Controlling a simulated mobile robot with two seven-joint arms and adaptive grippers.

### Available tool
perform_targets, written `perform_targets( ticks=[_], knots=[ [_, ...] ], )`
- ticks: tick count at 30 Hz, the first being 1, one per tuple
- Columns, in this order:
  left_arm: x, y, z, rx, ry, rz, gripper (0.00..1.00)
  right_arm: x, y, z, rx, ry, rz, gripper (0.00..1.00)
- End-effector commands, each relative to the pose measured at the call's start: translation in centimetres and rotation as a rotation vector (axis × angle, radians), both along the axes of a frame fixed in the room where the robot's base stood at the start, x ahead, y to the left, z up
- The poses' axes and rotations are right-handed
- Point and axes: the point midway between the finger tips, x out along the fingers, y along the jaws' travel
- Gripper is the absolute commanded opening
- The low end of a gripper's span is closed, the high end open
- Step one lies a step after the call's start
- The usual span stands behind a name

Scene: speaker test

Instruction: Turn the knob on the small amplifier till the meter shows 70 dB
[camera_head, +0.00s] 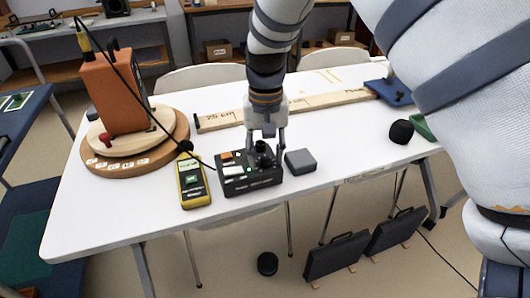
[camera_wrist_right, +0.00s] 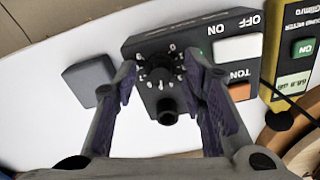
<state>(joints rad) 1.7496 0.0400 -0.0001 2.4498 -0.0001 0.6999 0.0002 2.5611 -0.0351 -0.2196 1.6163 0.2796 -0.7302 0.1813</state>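The small amplifier (camera_head: 252,183) is a black box on the white table, with an orange and a white button. Its black knob (camera_wrist_right: 160,75), ringed by white numbers, shows in the wrist view. My right gripper (camera_head: 266,133) comes down from above onto the amplifier. In the wrist view its two fingers (camera_wrist_right: 160,78) stand apart on either side of the knob, with gaps that look clear. The yellow sound meter (camera_head: 193,183) lies just left of the amplifier. Its display shows in the wrist view (camera_wrist_right: 292,84), but I cannot read it. My left gripper is not in view.
An orange speaker (camera_head: 110,92) stands on a round wooden base (camera_head: 170,152) at left. A grey block (camera_head: 300,161) sits right of the amplifier. A marked wooden ruler (camera_head: 310,102) lies behind.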

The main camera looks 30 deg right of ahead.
Motion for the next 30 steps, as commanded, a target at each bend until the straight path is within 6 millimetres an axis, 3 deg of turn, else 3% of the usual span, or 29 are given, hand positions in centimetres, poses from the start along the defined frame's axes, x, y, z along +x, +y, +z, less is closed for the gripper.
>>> perform_targets(
  ticks=[3, 8, 9, 13, 18, 26, 27, 29, 30],
  knots=[
    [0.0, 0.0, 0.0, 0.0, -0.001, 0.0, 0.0, 0.0, 0.0, 0.1, 0.0, -0.001, 0.0, 0.38],
    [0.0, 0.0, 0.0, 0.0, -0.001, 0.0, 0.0, 0.0, 0.0, 0.1, 0.0, -0.001, 0.0, 0.02],
    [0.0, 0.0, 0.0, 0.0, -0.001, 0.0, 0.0, 0.0, 0.0, 0.1, 0.0, -0.001, 0.0, 0.0],
    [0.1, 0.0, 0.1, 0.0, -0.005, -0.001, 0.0, 0.0, 0.0, 0.2, 0.0, -0.002, -0.007, 0.0],
    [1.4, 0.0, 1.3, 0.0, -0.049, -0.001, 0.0, 0.0, 0.0, 0.5, 0.0, -0.006, -0.14, 0.0],
    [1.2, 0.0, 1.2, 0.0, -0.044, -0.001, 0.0, 0.0, 0.0, 0.1, 0.0, 0.0, -0.158, 0.0],
    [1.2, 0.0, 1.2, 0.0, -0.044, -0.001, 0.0, 0.0, 0.0, 0.1, 0.0, 0.0, -0.158, 0.23],
    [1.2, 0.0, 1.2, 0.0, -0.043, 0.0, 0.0, 0.0, 0.0, 0.1, 0.0, 0.0, -0.158, 0.36],
    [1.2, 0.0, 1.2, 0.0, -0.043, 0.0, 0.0, 0.0, 0.0, 0.1, 0.0, 0.0, -0.158, 0.38]
  ],
)
